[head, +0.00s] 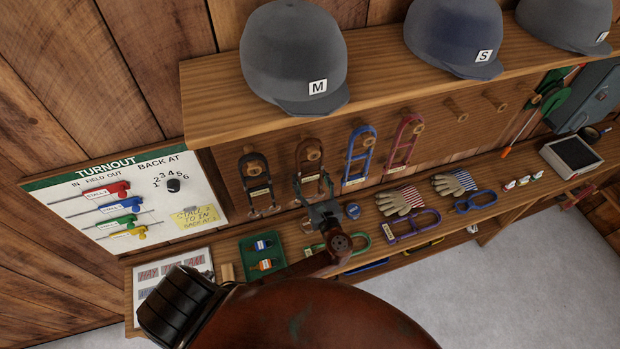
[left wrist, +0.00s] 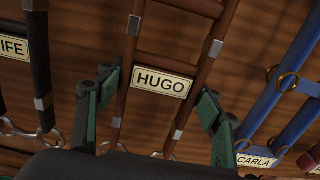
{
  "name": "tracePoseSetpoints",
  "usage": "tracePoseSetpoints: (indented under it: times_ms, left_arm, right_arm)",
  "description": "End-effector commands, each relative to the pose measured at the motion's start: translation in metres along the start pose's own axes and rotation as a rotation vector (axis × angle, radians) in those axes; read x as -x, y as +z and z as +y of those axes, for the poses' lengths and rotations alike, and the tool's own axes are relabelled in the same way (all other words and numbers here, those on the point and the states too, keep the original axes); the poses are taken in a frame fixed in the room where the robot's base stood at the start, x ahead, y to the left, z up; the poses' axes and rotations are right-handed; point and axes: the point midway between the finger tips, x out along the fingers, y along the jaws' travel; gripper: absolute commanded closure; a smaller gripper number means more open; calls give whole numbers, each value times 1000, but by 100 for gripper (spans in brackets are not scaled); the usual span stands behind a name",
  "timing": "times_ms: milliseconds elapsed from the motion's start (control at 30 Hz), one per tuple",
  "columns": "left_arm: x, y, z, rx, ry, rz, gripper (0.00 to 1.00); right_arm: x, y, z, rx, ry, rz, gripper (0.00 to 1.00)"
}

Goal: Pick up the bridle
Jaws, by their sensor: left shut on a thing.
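Several bridles hang from wooden pegs on the board under the shelf. The brown bridle (head: 298,165) is second from the left and still lies at its peg; its plate reads HUGO in the left wrist view (left wrist: 163,82). My left gripper (head: 316,188) is at the lower part of this bridle, its green fingers (left wrist: 150,105) on either side of the straps, shut on it. The black bridle (head: 256,178) hangs to its left. The blue bridle (head: 358,155), labelled CARLA in the wrist view (left wrist: 258,160), and the red one (head: 401,142) hang to its right. My right gripper is out of view.
Grey helmets (head: 292,55) stand on the shelf (head: 225,105) above. Below, the bench holds a green tray (head: 252,268), striped gloves (head: 400,200) and a purple loop-shaped item (head: 410,224). A turnout board (head: 135,205) is at left. Empty pegs (head: 457,108) are at right.

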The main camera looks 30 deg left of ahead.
Motion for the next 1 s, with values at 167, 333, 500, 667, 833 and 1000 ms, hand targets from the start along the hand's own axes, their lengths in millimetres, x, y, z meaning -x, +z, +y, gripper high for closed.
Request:
tracePoseSetpoints:
  times_ms: [167,333,500,667,833,1000]
  left_arm:
    - [0,0,0,-1,-1,1,67]
    - [0,0,0,-2,-1,1,79]
    - [0,1,0,0,-1,-2,83]
    - [0,2,0,0,-1,-2,83]
    - [0,9,-1,3,-1,-2,83]
    - [0,27,-1,6,-1,-3,83]
  right_arm:
    - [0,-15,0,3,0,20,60]
    - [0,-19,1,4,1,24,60]
    - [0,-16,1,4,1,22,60]
    - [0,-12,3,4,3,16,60]
    - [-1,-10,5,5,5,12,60]
    - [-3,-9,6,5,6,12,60]
